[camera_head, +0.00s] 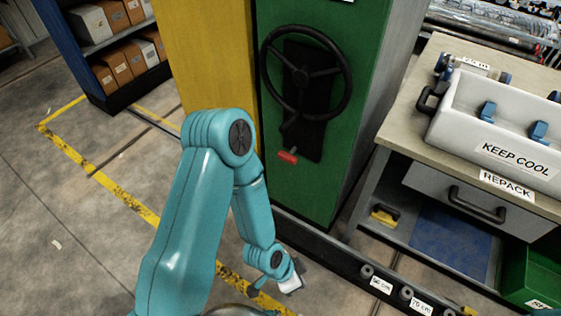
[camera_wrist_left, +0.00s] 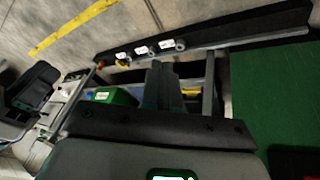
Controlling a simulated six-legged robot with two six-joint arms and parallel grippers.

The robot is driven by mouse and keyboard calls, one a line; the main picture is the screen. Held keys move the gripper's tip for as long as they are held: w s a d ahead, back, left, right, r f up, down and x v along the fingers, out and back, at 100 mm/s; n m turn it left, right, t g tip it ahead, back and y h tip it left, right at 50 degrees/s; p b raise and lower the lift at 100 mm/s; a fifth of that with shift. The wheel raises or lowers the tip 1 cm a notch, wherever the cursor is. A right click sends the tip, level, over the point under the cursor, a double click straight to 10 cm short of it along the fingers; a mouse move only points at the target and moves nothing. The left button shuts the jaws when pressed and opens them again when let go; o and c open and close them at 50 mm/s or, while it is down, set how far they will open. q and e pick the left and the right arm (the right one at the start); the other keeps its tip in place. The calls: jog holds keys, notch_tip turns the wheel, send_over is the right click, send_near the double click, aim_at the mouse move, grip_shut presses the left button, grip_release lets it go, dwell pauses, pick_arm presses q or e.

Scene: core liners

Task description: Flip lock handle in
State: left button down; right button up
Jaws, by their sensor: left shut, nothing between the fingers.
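The lock handle is a short lever with a red grip (camera_head: 288,156), below a black handwheel (camera_head: 305,75) on a dark plate on the green cabinet front (camera_head: 345,150). The grip hangs low and points down in the head view. In the left wrist view a red patch at the bottom right corner may be this grip. My left gripper (camera_wrist_left: 164,85) is shut and empty, its two dark fingers side by side. In the head view my teal left arm ends low in front of the cabinet base, below the handle and apart from it; its fingers are not clear there. My right gripper is not in view.
A black rail (camera_head: 340,260) with labelled knobs runs along the cabinet's foot. A workbench (camera_head: 410,130) with a white "KEEP COOL" tray (camera_head: 470,125) and drawer stands at right, a green bin (camera_head: 530,275) below. Shelving with boxes (camera_head: 115,15) is at left. Floor between is open.

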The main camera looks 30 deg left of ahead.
pick_arm(q)
jog(key=w+a+r+m+t+b, duration=0.2)
jog(key=w+a+r+m+t, duration=0.1)
jog(key=w+a+m, duration=0.3)
jog(key=w+a+r+m+t+b, duration=0.2)
jog(key=w+a+r+m+t, duration=0.1)
jog(key=w+m, duration=0.3)
jog(key=w+a+r+t+y+b, duration=0.1)
jog(key=a+r+y, duration=0.1)
jog(key=a, duration=0.5)
jog(key=w+a+r+n+t+y+b, duration=0.1)
jog(key=w+a+r+t+y+b, duration=0.1)
jog(key=a, duration=0.6)
jog(key=shift+w+r+t, duration=0.15)
jog(key=shift+r+t, duration=0.15)
jog(key=shift+r, duration=0.35)
jog(key=shift+d, duration=0.1)
